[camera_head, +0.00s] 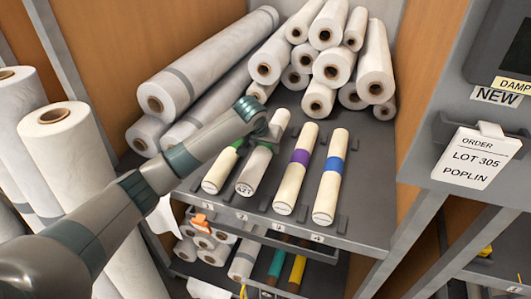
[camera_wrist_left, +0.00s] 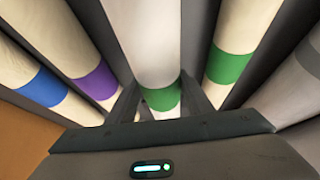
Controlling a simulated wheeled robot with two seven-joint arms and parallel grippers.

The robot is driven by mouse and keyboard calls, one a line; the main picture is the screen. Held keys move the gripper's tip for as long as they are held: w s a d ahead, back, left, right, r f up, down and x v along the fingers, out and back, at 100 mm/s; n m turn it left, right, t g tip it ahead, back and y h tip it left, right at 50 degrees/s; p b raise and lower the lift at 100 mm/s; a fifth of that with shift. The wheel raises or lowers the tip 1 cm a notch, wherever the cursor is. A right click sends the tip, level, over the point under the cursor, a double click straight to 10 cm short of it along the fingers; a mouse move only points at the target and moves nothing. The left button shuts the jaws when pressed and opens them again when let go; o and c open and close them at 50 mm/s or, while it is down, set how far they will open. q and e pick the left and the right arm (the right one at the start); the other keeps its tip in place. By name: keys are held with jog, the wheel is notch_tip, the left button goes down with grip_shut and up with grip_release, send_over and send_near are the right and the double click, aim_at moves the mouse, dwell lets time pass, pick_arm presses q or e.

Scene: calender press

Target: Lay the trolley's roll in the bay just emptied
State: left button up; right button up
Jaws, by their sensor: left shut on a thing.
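My left gripper (camera_head: 262,143) is shut around a pale roll (camera_head: 253,174) with a dark-printed end label, over the second bay from the left. In the left wrist view this roll (camera_wrist_left: 150,45) runs between the fingers and shows a green band. I cannot tell whether it rests on the shelf or hangs just above. On its left lies a cream roll (camera_head: 217,176) with a green band. On its right lie a purple-banded roll (camera_head: 295,170) and a blue-banded roll (camera_head: 330,180). My right gripper is not in view.
Numbered bays line the grey shelf (camera_head: 375,232). Several white rolls (camera_head: 335,65) are piled behind. Tall white rolls (camera_head: 68,150) stand at left. A lower shelf holds more rolls, including a green one (camera_head: 277,262). An order card (camera_head: 475,157) hangs at right.

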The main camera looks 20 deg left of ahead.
aim_at(259, 153)
pick_arm(q)
notch_tip(259, 153, down, 3)
jog(key=shift+r+p, duration=0.15)
jog(key=shift+p, duration=0.45)
jog(key=shift+f, duration=0.2)
jog(key=shift+f, duration=0.1)
jog(key=o, duration=1.4)
jog(key=shift+c, duration=0.2)
jog(key=b+v, duration=0.3)
jog(key=v, duration=0.9)
jog(key=shift+s, duration=0.1)
